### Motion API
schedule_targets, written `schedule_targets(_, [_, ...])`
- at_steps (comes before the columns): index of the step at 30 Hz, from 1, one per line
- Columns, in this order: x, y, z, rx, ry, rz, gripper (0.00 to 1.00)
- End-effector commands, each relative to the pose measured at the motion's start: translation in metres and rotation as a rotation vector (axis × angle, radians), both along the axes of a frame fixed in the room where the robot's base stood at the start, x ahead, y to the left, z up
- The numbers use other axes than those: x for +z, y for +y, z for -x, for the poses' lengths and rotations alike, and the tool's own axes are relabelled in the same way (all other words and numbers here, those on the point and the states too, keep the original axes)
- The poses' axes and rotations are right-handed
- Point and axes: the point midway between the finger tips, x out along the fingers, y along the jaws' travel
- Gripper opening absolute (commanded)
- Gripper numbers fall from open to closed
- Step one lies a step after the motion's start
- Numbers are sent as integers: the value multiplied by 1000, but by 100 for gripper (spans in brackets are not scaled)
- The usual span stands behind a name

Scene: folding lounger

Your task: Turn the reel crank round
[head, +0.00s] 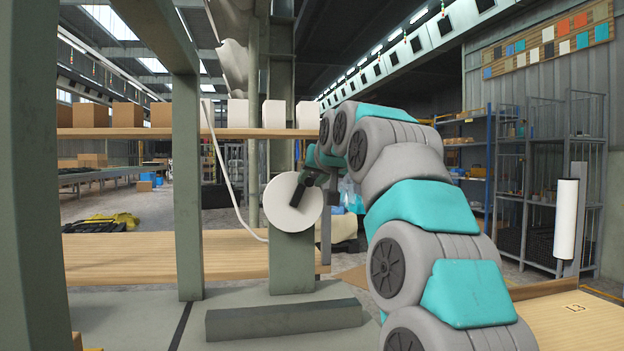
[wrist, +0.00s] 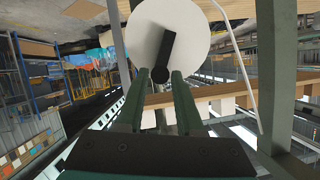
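The reel is a white round disc (head: 282,214) on a grey-green post in the head view. It also fills the top of the wrist view (wrist: 145,28). The black reel crank (head: 298,194) is on the disc's face; in the wrist view the crank (wrist: 168,48) runs from near the disc's middle down to a rounded handle end. My gripper (wrist: 160,74) has its two green fingers either side of that handle end, with a gap showing at each side. It is open. In the head view my gripper (head: 310,178) is small and partly hidden by my arm.
A wooden shelf (head: 140,133) with several boxes stands behind and left of the reel. A white cord (head: 222,165) hangs beside the disc. A grey beam (head: 285,319) lies on the floor in front. Green-grey uprights (head: 187,190) stand at the left.

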Motion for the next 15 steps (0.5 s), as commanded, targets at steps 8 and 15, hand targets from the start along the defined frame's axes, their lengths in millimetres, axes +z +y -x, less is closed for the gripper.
schedule_targets(8, [0,0,0,0,0,0,3])
schedule_targets(15, [0,0,0,0,0,0,0])
